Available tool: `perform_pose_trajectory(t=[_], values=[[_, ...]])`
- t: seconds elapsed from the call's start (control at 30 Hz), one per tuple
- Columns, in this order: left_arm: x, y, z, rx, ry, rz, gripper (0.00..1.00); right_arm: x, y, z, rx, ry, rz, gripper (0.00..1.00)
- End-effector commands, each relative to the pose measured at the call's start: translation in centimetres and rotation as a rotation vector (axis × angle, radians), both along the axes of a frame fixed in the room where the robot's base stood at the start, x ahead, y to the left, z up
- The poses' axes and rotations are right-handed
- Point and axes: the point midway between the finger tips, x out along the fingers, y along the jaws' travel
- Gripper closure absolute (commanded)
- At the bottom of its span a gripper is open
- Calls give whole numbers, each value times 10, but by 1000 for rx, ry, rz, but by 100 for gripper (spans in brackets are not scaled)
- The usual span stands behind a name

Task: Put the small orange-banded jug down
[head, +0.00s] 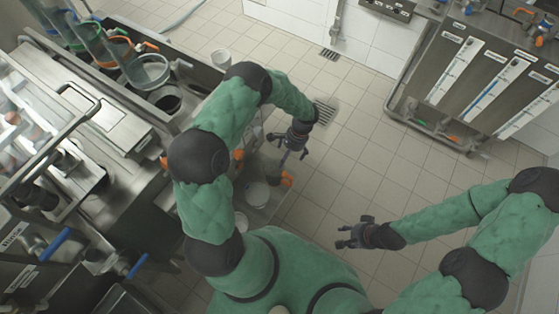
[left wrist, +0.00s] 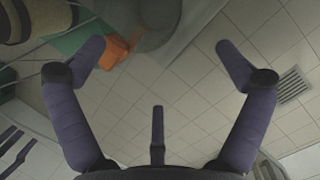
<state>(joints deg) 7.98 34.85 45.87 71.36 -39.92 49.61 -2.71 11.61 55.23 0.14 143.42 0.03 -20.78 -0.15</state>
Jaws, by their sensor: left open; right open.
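A small pale jug (head: 257,194) with an orange part (head: 286,179) beside it stands on a light surface below my left forearm in the head view. I cannot tell its band clearly. My left gripper (head: 287,147) is open and empty, above and apart from it. In the left wrist view, the left gripper's fingers (left wrist: 161,48) are spread with floor tiles between them. An orange piece (left wrist: 115,52) and a blurred grey rounded shape (left wrist: 158,18) show near the left fingertip. My right gripper (head: 350,232) is open and empty over the floor.
A steel basin (head: 187,103) with several colour-banded clear jugs (head: 150,71) lies at the upper left. A steel machine (head: 93,117) fills the left side. Tiled floor (head: 345,130) is clear in the middle.

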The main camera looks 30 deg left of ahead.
Motion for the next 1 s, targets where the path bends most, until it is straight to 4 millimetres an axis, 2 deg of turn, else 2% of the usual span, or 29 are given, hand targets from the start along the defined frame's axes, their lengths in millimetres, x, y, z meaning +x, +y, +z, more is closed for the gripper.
perform_pose_trajectory(t=[0.3, 0.6, 0.77, 1.0], values=[[46, -23, -1, -1, -1, -1, 0, 0, 0, 4, 0, 0, 0, 55], [64, -33, -1, -3, 0, 1, 0, 0, 0, 5, 0, 0, 0, 55], [51, -47, -12, -62, -6, 26, 0, 0, 0, 5, 0, 0, 0, 55], [-4, -94, -36, -247, -48, 170, 0, 0, 0, 5, 0, 0, 0, 55]])
